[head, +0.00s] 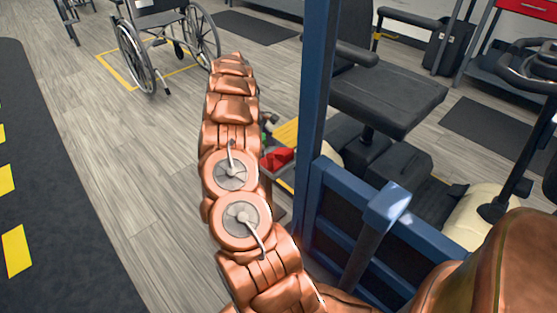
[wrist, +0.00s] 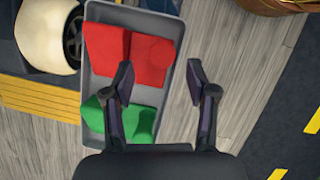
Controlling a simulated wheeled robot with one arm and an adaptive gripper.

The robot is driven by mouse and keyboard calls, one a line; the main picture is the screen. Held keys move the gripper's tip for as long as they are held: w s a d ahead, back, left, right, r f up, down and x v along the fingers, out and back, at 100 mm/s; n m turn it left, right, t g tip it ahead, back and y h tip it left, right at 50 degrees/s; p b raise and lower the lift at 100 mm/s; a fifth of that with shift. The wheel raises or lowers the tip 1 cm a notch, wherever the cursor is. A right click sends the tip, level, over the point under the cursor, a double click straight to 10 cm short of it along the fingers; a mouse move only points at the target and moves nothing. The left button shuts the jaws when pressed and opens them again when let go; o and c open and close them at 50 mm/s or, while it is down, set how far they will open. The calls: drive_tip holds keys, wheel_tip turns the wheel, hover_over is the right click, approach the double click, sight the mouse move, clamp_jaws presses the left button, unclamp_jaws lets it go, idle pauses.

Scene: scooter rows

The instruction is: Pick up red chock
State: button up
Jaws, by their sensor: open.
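Red chock shapes (wrist: 104,48) lie side by side in the upper part of a grey tray (wrist: 140,18) in the wrist view. I cannot tell whether they are one piece or two. Green chocks (wrist: 138,122) lie in the lower part of the same tray. My gripper (wrist: 160,75) is open and empty above the tray's right side. Its left finger overlaps the area between red and green; its right finger is over bare floor. In the head view, red (head: 277,158) shows just right of my arm, partly covered, and my gripper is hidden.
A blue post (head: 316,90) and blue frame (head: 388,205) stand right of my arm, close to it, with a scooter seat (head: 388,95) behind. A wheelchair (head: 160,40) stands at the back left.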

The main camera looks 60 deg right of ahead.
sight(269, 154)
drive_tip(key=shift+b+x, duration=0.7)
drive_tip(key=shift+x, duration=2.3)
drive_tip(key=shift+s+a, duration=0.1)
drive_tip(key=shift+c, duration=0.3)
drive_tip(key=shift+r, duration=0.1)
clamp_jaws()
